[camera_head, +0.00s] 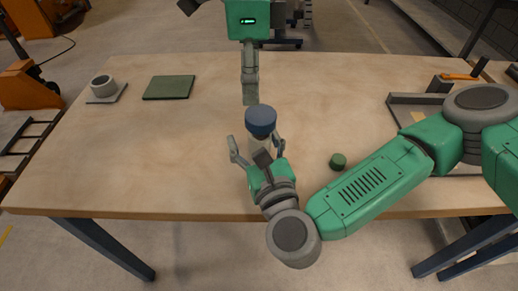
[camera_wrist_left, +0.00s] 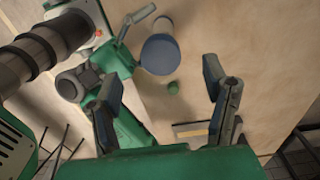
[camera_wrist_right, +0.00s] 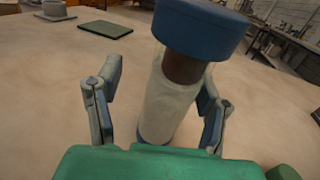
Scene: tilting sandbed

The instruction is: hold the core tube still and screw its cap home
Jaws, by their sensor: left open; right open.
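The core tube (camera_wrist_right: 166,105) stands upright on the table, white with a blue lower end. Its blue cap (camera_head: 260,120) is on top, with a brown band visible below it in the right wrist view (camera_wrist_right: 203,28). My right gripper (camera_head: 258,147) is open, with one finger on each side of the tube and visible gaps. My left gripper (camera_head: 250,98) is above and behind the cap in the head view, seen edge-on. In the left wrist view its fingers (camera_wrist_left: 162,80) are apart and empty, and the cap (camera_wrist_left: 160,55) lies beyond them.
A small green cylinder (camera_head: 338,160) lies right of the tube, near my right forearm. A grey tray (camera_head: 402,112) is at the right, with an orange-handled tool (camera_head: 460,76) behind it. A green mat (camera_head: 169,87) and a grey cup (camera_head: 102,85) are at back left.

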